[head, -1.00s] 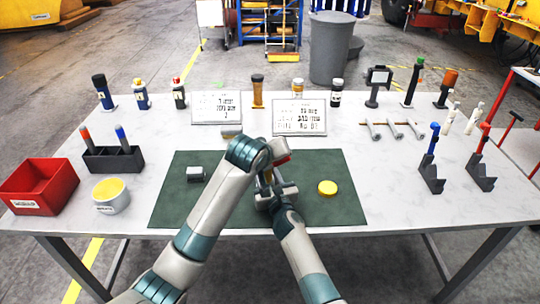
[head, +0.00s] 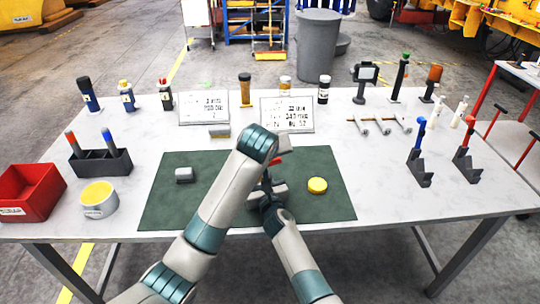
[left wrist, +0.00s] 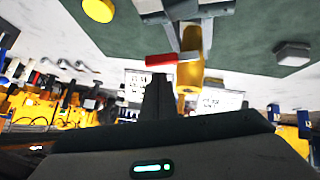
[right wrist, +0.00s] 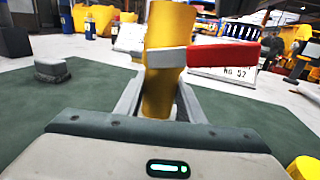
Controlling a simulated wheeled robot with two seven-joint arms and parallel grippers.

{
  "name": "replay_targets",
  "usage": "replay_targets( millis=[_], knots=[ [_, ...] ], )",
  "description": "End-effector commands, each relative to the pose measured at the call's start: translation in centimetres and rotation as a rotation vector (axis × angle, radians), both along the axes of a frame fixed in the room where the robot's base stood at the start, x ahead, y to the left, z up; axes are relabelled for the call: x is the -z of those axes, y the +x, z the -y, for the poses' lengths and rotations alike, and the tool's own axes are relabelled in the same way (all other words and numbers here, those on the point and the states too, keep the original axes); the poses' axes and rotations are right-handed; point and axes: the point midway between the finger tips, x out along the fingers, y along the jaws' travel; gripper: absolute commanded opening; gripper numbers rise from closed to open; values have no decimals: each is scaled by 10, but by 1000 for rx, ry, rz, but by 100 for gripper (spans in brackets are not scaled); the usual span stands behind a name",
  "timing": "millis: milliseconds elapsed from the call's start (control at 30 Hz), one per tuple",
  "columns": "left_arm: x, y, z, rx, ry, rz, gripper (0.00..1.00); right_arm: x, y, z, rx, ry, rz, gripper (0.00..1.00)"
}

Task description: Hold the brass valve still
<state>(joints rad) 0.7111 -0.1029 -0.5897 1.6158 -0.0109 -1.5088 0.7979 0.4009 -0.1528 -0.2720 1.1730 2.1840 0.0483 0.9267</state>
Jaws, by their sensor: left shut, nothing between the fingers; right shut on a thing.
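The brass valve (right wrist: 168,85) stands upright between the fingers of my right gripper (right wrist: 160,105), which is shut on its body. Its red lever (right wrist: 225,53) sticks out sideways from a grey hub across the brass body. In the left wrist view, the valve (left wrist: 190,72) and red lever (left wrist: 165,59) lie just beyond the tips of my left gripper (left wrist: 158,78). The left gripper is shut and empty; I cannot tell whether it touches the lever. In the head view, my left arm hides most of the valve, while the right gripper (head: 266,190) shows over the green mat (head: 165,208).
On the mat are a grey block (head: 184,175) and a yellow disc (head: 317,185). Two sign plates (head: 287,114) stand behind. A red bin (head: 28,190) and a dark holder (head: 100,162) are at left; two dark stands (head: 420,170) are at right. The mat's front left is clear.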

Motion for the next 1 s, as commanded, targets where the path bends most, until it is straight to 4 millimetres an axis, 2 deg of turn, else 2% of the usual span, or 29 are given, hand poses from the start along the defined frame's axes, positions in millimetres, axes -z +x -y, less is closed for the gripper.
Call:
replay_targets(
  millis=[567,833,1000],
  knots=[
    [-8,0,-1,1,-1,2,0,1,0,0,0,1,-1,0],
    [-41,0,-9,0,-2,4,0,1,0,0,0,1,-1,0],
    [-63,-23,-13,1,-3,4,0,1,0,0,0,1,-1,0]
  ],
)
